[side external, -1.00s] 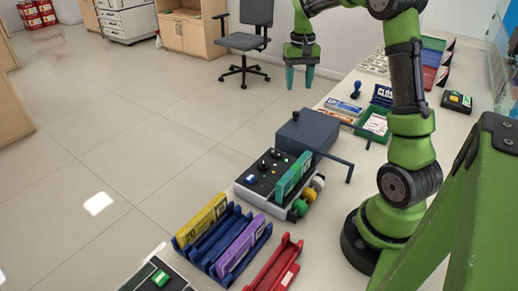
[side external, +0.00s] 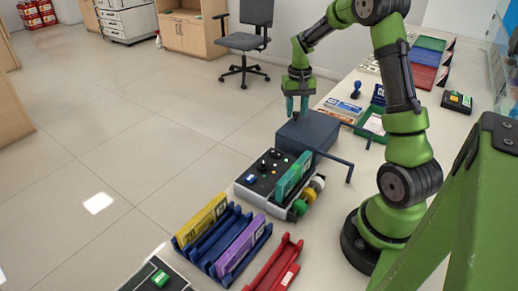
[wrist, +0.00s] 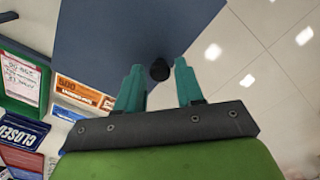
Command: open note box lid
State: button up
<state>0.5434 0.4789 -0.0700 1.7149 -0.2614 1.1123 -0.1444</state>
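The note box (side external: 315,128) is a dark blue-grey box on the counter, with its lid shut as far as I can see. In the wrist view its flat blue lid (wrist: 115,35) fills the upper middle, with a small black knob (wrist: 159,70) near one edge. My gripper (side external: 297,115) points down right above the lid at the knob. In the wrist view my gripper (wrist: 157,72) is open, its two teal fingers spread with the knob showing between their tips. It is not clear whether the fingers touch anything; the side view hides most of the knob.
A dark bar (side external: 335,157) sticks out in front of the box. Nearer stand a coin tray with black knobs (side external: 262,180), a blue note rack (side external: 212,243) and a red rack (side external: 275,268). Behind are a green tray (side external: 362,133) and a CLOSED sign (wrist: 20,132).

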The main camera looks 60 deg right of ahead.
grip_shut()
send_near(326, 132)
notch_tip(326, 132, down, 5)
jog(key=shift+d+f, duration=0.15)
jog(key=shift+o, duration=1.6)
grip_release()
notch_tip(326, 132, up, 17)
jog(key=shift+f, duration=0.1)
